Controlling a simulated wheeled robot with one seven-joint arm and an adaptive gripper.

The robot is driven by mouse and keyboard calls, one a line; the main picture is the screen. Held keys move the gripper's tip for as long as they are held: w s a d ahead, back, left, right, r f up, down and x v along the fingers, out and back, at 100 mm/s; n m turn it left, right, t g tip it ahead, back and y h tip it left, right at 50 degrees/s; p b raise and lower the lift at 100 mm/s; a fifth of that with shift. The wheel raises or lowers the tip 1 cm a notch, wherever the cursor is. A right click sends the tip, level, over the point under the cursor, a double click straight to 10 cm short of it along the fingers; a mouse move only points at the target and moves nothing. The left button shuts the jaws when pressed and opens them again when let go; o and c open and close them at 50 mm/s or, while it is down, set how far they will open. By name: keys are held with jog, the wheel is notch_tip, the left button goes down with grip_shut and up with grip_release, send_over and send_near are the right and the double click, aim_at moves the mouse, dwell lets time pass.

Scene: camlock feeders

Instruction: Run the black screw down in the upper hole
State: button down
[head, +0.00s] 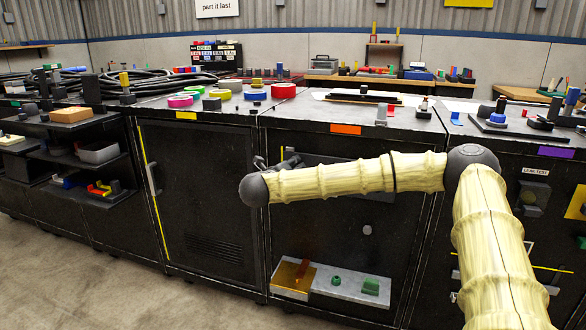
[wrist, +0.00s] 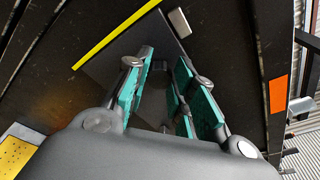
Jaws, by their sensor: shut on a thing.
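My gripper (wrist: 160,68) shows in the wrist view with teal-padded fingers pointing at the black cabinet front. A small dark thing (wrist: 159,70) sits between the pads near the fingertips. It looks like the black screw, but its outline blends into the dark panel behind. In the head view my gripper (head: 291,160) is a small dark shape at the upper part of the cabinet with the orange label, partly hidden by my arm. I cannot make out the upper hole in either view. Whether the dark thing touches the panel cannot be told.
A grey tray (head: 322,290) with an amber plate (head: 294,274) and green blocks (head: 370,286) is low in the cabinet. An orange label (head: 345,129) marks the countertop edge above. Coloured discs (head: 222,94) stand on the countertop. The floor at left is clear.

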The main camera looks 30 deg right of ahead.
jog(key=shift+d+r+m+t+y+b, duration=0.1)
jog(key=shift+m+y+b, duration=0.05)
jog(key=shift+m+b, duration=0.8)
jog(key=shift+d+r+m+t+y+b, duration=0.1)
jog(key=shift+m+b, duration=0.4)
jog(key=shift+b, duration=0.8)
jog(key=shift+d+r+m+t+y+b, duration=0.1)
jog(key=shift+m+y+b, duration=0.05)
jog(key=shift+m+b, duration=0.8)
jog(key=shift+f, duration=0.1)
jog(key=m+b, duration=0.3)
jog(key=b, duration=0.4)
jog(key=shift+d+f+t+y+b, duration=0.1)
jog(key=shift+f+t+y+b, duration=0.05)
jog(key=shift+t+y+b, duration=0.2)
jog(key=shift+r+m, duration=0.25)
jog(key=shift+m, duration=0.15)
